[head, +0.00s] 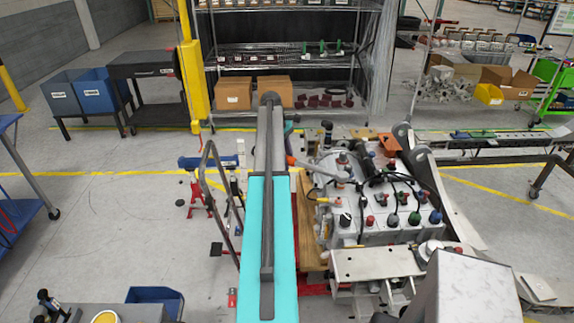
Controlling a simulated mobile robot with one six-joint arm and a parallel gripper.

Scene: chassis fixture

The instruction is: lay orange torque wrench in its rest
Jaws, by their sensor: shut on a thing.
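A tool with an orange end (291,160) and a pale shaft sticks out to the right from behind my arm, at the left edge of the chassis fixture (372,232). It looks like the orange torque wrench, and its shaft reaches over the fixture's left part. My arm runs up the middle of the head view and covers the area to the left of the orange end. My gripper's fingers are hidden behind it, so their contact with the wrench does not show. I cannot make out the wrench's rest.
The fixture carries several coloured caps, black cables and an orange bracket (388,144). A metal plate (376,263) stands in front. A bent metal frame (222,190) and a red stand (195,205) are to the left. Open floor (110,215) lies further left.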

